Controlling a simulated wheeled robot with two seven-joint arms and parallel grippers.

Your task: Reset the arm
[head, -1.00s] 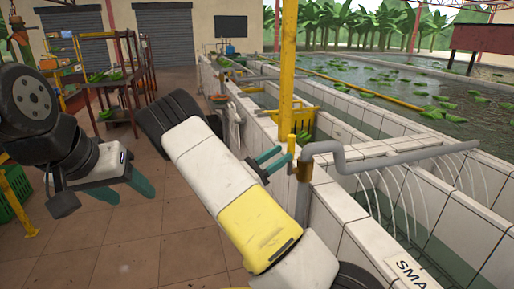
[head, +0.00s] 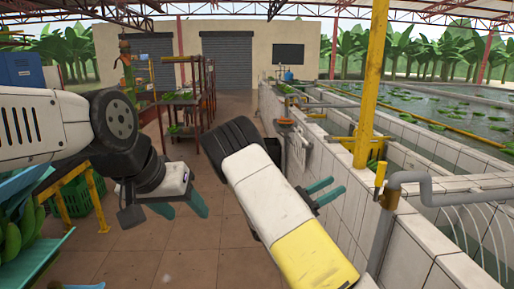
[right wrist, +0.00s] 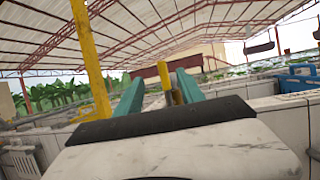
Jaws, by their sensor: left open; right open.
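My left gripper (head: 186,204) is at the left-centre of the head view, its teal fingers apart and empty above the tiled floor. My right gripper (head: 325,192) has its teal fingers apart, beside the white tiled tank wall in the head view. In the right wrist view its two fingers (right wrist: 158,92) are apart. A yellow handle (right wrist: 163,74) appears between them there, beyond the fingertips. The right fingers hold nothing that I can see. My white and yellow right arm hides part of the wall and floor.
A yellow post (head: 370,85) and a grey pipe (head: 440,193) stand at the tank wall (head: 335,160) on the right. Green bananas (head: 25,235) and a green crate (head: 78,198) are at the left. A rack (head: 185,105) stands further back. Brown floor (head: 205,245) is clear between.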

